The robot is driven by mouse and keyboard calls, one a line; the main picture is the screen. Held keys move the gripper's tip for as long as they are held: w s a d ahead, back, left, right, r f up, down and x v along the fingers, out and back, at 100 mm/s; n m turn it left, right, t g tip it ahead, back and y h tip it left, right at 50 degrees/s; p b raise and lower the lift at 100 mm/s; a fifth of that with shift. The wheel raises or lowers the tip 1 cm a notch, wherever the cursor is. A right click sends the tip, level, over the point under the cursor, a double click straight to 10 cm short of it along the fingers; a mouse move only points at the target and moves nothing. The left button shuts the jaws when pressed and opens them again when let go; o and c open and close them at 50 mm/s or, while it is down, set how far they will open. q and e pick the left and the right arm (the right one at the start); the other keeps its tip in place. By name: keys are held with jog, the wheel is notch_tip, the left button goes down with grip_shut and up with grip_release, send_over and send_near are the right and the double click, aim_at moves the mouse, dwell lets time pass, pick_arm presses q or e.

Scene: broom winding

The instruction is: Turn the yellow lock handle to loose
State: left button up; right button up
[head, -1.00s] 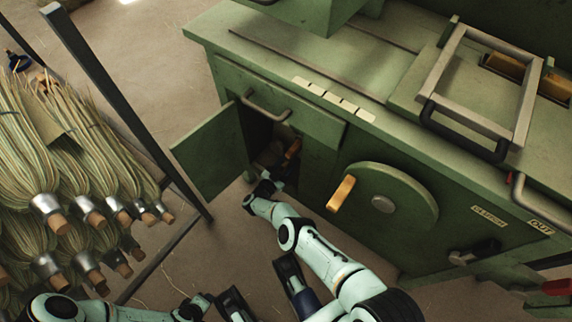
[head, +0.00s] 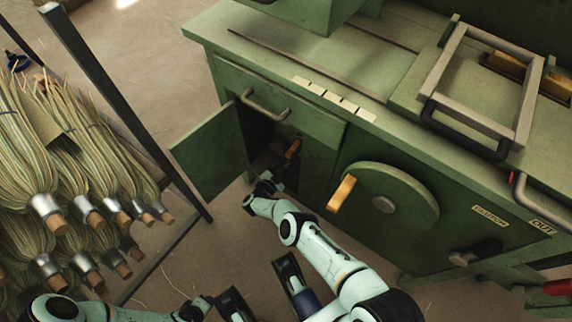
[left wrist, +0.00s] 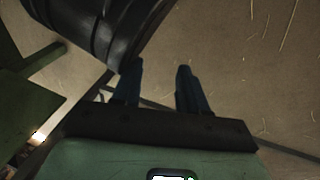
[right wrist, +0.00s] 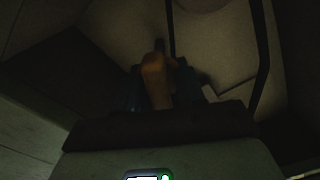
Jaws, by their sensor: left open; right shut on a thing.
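An orange-yellow handle (head: 293,149) shows inside the dark open cabinet under the machine's table. In the right wrist view the handle (right wrist: 154,76) stands between the fingers of my right gripper (right wrist: 160,90), which is shut on it. In the head view my right arm reaches through the cabinet opening, and the right gripper (head: 277,165) is mostly in shadow. The handle's base and any loose or tight marks cannot be made out. My left gripper (head: 258,282) is open and empty, low in the head view; its two fingers (left wrist: 160,85) stand apart in the left wrist view.
The open green cabinet door (head: 208,152) stands left of my right arm. A round cover (head: 395,200) with another yellow handle (head: 341,193) is on the machine front to the right. Brooms (head: 70,165) hang on a dark rack (head: 115,105) at the left.

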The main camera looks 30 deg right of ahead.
jog(key=m, duration=0.6)
jog(key=shift+m+b, duration=0.3)
pick_arm(q)
jog(key=shift+s+a+f+g, duration=0.15)
jog(key=shift+s+f+g, duration=0.25)
jog(key=shift+s+f, duration=0.55)
pick_arm(e)
jog(key=m, duration=0.5)
jog(key=shift+s+f+m, duration=0.1)
jog(key=shift+f+m, duration=0.05)
jog(key=shift+m, duration=0.25)
pick_arm(q)
jog(key=shift+s, duration=0.1)
pick_arm(e)
jog(key=o, duration=0.7)
pick_arm(q)
jog(key=shift+r, duration=0.1)
jog(key=shift+t, duration=0.6)
jog(key=w+r, duration=0.1)
jog(key=w+r+p, duration=0.1)
jog(key=w, duration=0.1)
jog(key=shift+w+d+r, duration=0.1)
jog(key=shift+d+r, duration=0.1)
jog(key=shift+r, duration=0.15)
pick_arm(e)
jog(key=v, duration=1.3)
jog(key=shift+a, duration=0.15)
